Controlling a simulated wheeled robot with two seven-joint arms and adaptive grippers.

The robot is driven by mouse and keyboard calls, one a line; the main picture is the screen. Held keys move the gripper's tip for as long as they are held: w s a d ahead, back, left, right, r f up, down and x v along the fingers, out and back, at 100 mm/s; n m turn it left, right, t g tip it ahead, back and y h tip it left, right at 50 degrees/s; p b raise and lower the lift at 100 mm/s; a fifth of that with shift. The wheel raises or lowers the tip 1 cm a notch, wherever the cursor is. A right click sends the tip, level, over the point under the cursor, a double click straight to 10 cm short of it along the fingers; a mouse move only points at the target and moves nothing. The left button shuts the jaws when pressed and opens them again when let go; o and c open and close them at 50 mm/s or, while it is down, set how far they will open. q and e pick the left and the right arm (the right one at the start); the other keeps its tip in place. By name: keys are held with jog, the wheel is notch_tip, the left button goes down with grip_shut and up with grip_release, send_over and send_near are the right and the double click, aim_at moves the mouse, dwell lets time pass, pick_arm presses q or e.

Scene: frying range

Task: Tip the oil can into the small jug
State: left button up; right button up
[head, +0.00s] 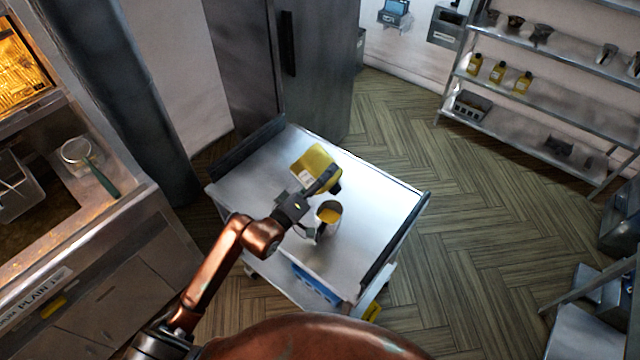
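The yellow oil can (314,161), with a pale label, is on or just above the steel trolley top in the head view; I cannot tell if it touches. A small metal jug (327,228) stands upright on the trolley, just below the can in the picture, and yellow oil shows in its mouth. My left gripper (321,207) is beside both. Its fingers look spread, one between can and jug, the other by the jug's left side. It appears to hold neither. Part of the can is hidden behind a finger. My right gripper is out of view.
The trolley (377,209) has free room right of the jug, and raised dark edges at two ends. A fryer counter (119,219) with a green-handled strainer (77,151) stands left. A steel cabinet (325,60) is behind. Shelves (560,103) with bottles stand far right.

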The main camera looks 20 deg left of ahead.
aim_at(323, 167)
pick_arm(q)
jog(key=n, duration=0.1)
jog(key=r+n, duration=0.1)
jog(key=n, duration=0.1)
jog(key=shift+p, duration=0.35)
jog(key=n+p, duration=0.1)
jog(key=n, duration=0.2)
jog(key=r+n+p, duration=0.1)
jog(key=n+p, duration=0.1)
jog(key=n, duration=0.1)
jog(key=r+n+p, duration=0.1)
jog(key=n+p, duration=0.1)
jog(key=n, duration=0.2)
jog(key=n+p, duration=0.3)
jog(key=n, duration=0.1)
jog(key=r+n+p, duration=0.1)
jog(key=n+p, duration=0.2)
jog(key=n, duration=0.2)
jog(key=shift+r+p, duration=0.15)
jog(key=shift+p, duration=0.15)
jog(key=shift+n+p, duration=0.5)
jog(key=shift+n, duration=0.6)
